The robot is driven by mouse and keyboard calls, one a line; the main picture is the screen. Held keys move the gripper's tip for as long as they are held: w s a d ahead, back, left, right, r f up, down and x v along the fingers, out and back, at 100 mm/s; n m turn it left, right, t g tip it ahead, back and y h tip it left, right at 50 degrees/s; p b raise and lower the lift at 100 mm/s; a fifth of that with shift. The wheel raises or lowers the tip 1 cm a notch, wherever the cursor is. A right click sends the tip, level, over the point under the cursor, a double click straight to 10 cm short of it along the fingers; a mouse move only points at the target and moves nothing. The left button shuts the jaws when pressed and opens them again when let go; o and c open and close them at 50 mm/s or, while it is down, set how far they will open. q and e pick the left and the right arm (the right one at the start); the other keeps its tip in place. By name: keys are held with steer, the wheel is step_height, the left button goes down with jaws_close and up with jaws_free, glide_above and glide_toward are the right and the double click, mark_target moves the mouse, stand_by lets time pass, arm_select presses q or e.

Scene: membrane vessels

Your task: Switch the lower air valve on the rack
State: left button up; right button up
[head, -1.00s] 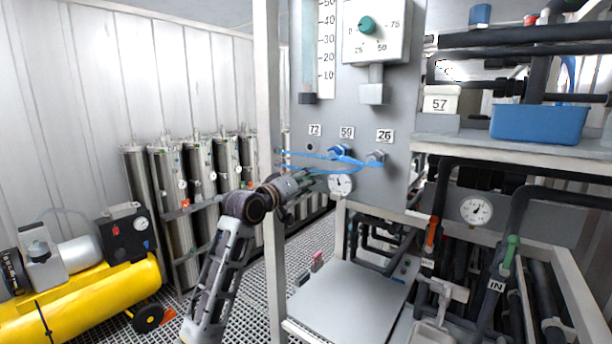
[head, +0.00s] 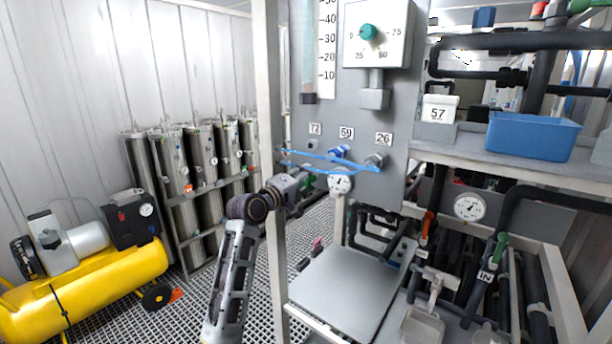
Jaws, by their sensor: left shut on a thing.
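The rack's grey panel (head: 325,120) stands in the middle of the head view. My left gripper (head: 304,182) reaches to the panel's lower left, just left of a small round gauge (head: 340,183). It is shut on a small green valve handle (head: 309,181), which I take to be the lower air valve; the fingers hide most of it. A blue fitting (head: 338,152) under the label 59 sits above, with thin blue hoses (head: 318,157) running across the panel. My right gripper is not in view.
The rack's white upright post (head: 268,110) stands close to my left arm. A yellow compressor (head: 90,285) and several steel cylinders (head: 178,165) stand at the left. A blue bin (head: 532,137) sits on the right shelf. Dark pipes crowd the lower right.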

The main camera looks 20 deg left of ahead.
arm_select(q)
steer(key=shift+n, duration=0.4)
steer(key=o, duration=1)
steer(key=shift+v, duration=6)
